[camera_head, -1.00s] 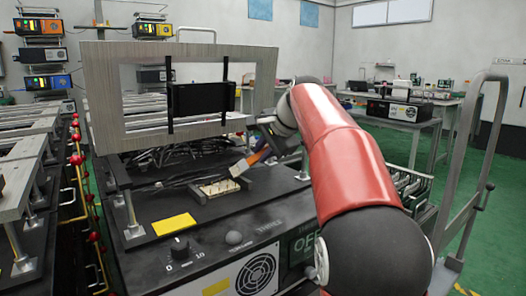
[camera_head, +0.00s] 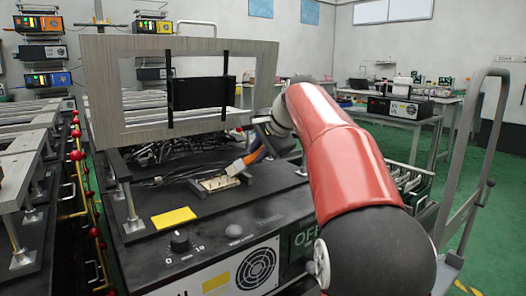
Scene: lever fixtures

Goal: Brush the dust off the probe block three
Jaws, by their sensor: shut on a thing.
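The probe block (camera_head: 218,183) is a small pale block with dark pins, in a dark holder on the black top of the machine. A brush (camera_head: 246,162) with an orange handle and a pale head is held by my gripper (camera_head: 266,143). The brush slants down to the left, its head at the right part of the block. I cannot tell whether the bristles touch it. The gripper's fingertips are small and partly hidden by my red arm. Dust on the block is too small to make out.
A grey upright frame (camera_head: 105,100) with a black box (camera_head: 202,93) stands behind the block. A yellow label (camera_head: 173,218) and a knob (camera_head: 179,242) are in front. Dark cables (camera_head: 165,160) lie at left. A grey rail (camera_head: 480,160) stands at right.

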